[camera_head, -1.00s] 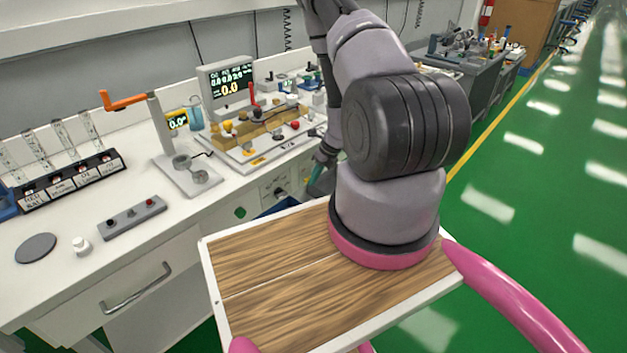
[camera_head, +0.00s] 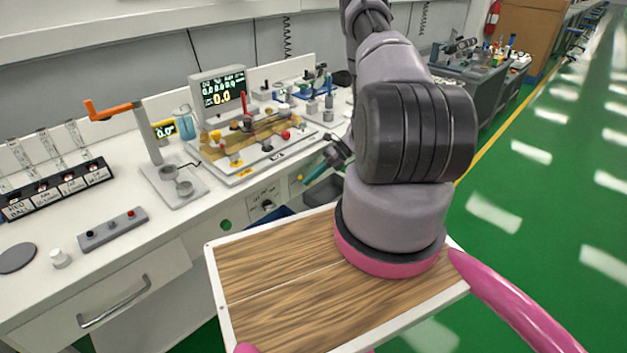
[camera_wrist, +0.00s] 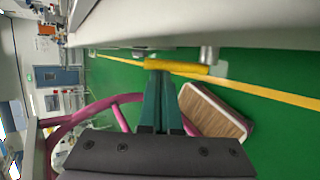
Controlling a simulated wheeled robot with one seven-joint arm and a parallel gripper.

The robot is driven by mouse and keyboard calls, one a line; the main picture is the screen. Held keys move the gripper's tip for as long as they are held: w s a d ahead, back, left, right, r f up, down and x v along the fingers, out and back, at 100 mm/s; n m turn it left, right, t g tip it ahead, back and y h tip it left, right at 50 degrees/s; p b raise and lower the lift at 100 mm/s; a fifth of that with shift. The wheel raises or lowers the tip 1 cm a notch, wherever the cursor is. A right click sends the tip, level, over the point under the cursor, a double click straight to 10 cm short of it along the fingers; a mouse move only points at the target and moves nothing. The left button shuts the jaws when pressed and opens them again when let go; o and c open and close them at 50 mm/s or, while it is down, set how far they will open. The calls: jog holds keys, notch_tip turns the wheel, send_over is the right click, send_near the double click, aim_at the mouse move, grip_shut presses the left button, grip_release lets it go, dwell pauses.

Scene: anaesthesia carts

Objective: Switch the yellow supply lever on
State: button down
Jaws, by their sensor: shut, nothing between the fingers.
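In the wrist view the yellow lever (camera_wrist: 178,67) is a short yellow bar lying roughly crosswise under the pale cart edge, beside a grey round knob (camera_wrist: 208,56). My gripper (camera_wrist: 157,76) has its teal fingers together and empty, with their tips right at the left part of the bar. I cannot tell whether they touch it. In the head view my gripper (camera_head: 314,173) is beside the cart's front face, and a small yellow part (camera_head: 297,180) shows just left of it. The lever's on or off marking is not readable.
A front panel with a dark dial (camera_head: 267,205) sits left of the gripper. The worktop above holds a display (camera_head: 222,92), a wooden valve board (camera_head: 240,148) and an orange-armed stand (camera_head: 150,135). The green floor (camera_head: 510,185) at right is clear.

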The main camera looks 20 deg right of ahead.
jog(key=shift+w+d+r, duration=0.25)
jog(key=shift+w+d, duration=0.25)
jog(key=shift+d, duration=0.35)
jog(key=shift+w+d, duration=0.1)
jog(key=shift+d, duration=0.1)
jog(key=shift+r, duration=0.15)
jog(key=shift+a+r, duration=0.1)
jog(key=shift+r, duration=0.65)
